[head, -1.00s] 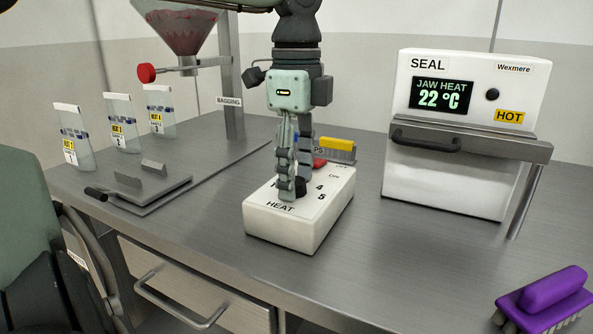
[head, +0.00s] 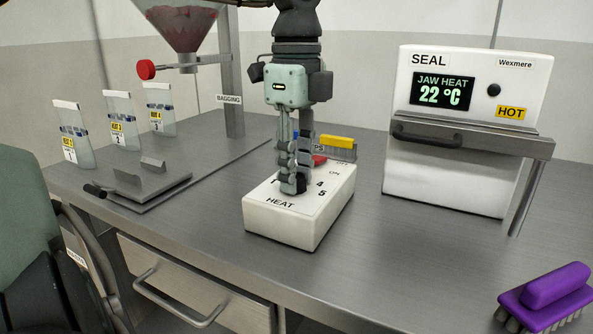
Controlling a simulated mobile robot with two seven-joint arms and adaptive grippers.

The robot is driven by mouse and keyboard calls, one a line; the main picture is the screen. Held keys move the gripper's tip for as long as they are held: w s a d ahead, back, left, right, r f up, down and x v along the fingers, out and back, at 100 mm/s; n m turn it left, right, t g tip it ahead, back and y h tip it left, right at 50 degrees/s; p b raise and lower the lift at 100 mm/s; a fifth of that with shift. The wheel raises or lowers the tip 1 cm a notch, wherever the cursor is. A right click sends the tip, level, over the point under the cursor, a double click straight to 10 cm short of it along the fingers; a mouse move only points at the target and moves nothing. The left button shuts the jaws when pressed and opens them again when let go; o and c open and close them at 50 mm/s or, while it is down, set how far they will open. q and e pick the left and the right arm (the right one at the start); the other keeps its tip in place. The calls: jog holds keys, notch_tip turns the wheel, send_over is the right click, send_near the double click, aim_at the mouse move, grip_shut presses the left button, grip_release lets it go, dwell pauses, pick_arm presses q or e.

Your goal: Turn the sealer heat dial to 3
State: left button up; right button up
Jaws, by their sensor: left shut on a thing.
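The sealer heat control box (head: 290,228) is white, lettered HEAT, and sits mid-bench. Its black dial (head: 299,185) is on the top face, mostly hidden by my fingers; the numbers 4 and 5 show to its right. My left gripper (head: 294,184) reaches down from above and is shut on the dial. The dial's pointer is hidden, so I cannot tell its setting. A red switch (head: 319,160) shows behind the gripper, near ON and OFF lettering. The SEAL unit (head: 446,182) stands at the right; its display (head: 442,92) reads JAW HEAT 22 °C. My right gripper is not in view.
Several labelled bags (head: 121,124) stand at the left behind a metal plate with a black handle (head: 146,185). A hopper with a red knob (head: 146,70) is behind. A purple brush (head: 548,295) lies front right. A clip tray (head: 339,147) sits behind the box.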

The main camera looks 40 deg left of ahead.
pick_arm(q)
jog(key=shift+m+b, duration=0.3)
jog(key=shift+m, duration=0.5)
jog(key=m, duration=0.2)
jog(key=shift+m+b, duration=0.3)
jog(key=shift+b, duration=0.05)
jog(key=m, duration=0.2)
jog(key=shift+s+m, duration=0.1)
jog(key=shift+m, duration=0.3)
jog(key=m, duration=0.5)
jog(key=shift+m, duration=1.1)
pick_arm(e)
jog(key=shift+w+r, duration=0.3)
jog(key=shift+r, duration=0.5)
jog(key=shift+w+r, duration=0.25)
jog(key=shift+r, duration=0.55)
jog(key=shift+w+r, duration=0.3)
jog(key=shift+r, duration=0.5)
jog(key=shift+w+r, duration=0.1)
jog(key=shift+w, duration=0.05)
